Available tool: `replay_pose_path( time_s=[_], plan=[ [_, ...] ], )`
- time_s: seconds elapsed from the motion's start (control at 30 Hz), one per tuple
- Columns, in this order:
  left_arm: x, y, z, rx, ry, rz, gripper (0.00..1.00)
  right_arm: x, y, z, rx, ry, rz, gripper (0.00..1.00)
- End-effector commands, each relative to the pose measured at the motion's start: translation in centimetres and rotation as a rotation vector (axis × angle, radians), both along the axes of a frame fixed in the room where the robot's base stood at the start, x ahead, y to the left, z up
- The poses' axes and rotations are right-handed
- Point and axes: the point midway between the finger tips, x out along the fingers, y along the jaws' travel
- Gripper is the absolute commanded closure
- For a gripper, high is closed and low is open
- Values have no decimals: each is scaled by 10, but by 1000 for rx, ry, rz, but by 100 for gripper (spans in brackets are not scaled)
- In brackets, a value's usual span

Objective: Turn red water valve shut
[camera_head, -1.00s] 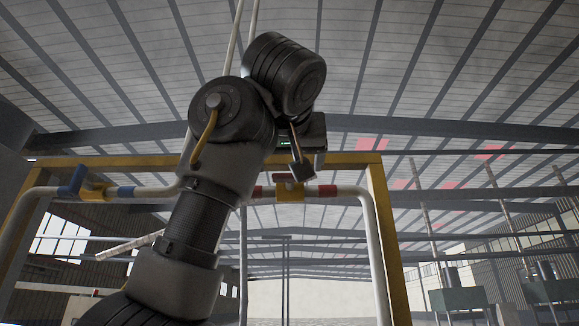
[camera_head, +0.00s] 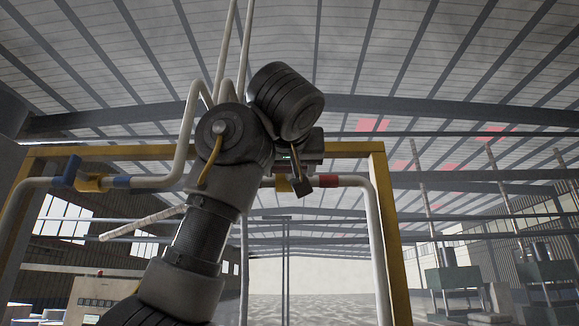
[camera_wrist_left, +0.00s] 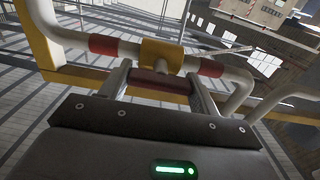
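The red valve sits on a white pipe with red bands. Its yellow body (camera_head: 282,184) is partly hidden behind my left gripper in the head view. In the wrist view the yellow body (camera_wrist_left: 162,54) shows at the top centre, with the dark red handle (camera_wrist_left: 160,82) below it. My left gripper (camera_head: 314,184) is raised at the valve. In the wrist view its fingers (camera_wrist_left: 160,88) are apart, one on each side of the handle. I cannot see clear contact with the handle. My right gripper is out of view.
A blue-handled valve (camera_head: 72,170) is on the pipe to the left. A yellow frame (camera_head: 386,235) surrounds the pipes, with its right post close to the valve. A white pipe (camera_head: 180,155) bends upward behind my arm. Green machines (camera_head: 455,278) stand farther right.

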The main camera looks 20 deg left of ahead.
Motion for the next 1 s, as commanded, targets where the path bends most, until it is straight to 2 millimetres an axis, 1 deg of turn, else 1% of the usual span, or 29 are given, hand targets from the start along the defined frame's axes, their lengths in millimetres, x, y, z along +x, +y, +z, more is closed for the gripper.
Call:
replay_pose_path(
  time_s=[0.03, 0.07, 0.27, 0.47, 0.67, 1.0],
  plan=[
    [0, 0, 0, 0, 0, 0, 57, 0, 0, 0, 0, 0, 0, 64],
    [0, 0, 0, 0, 0, 0, 61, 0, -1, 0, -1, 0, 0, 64],
    [0, 0, 0, 12, 3, 0, 61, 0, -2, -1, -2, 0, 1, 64],
    [-1, 0, -1, 79, 19, 0, 61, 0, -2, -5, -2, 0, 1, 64],
    [-1, -1, -1, 222, 55, 0, 61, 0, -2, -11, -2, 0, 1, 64],
    [0, -2, -1, 532, 134, 0, 61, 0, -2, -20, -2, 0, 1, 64]
  ],
)
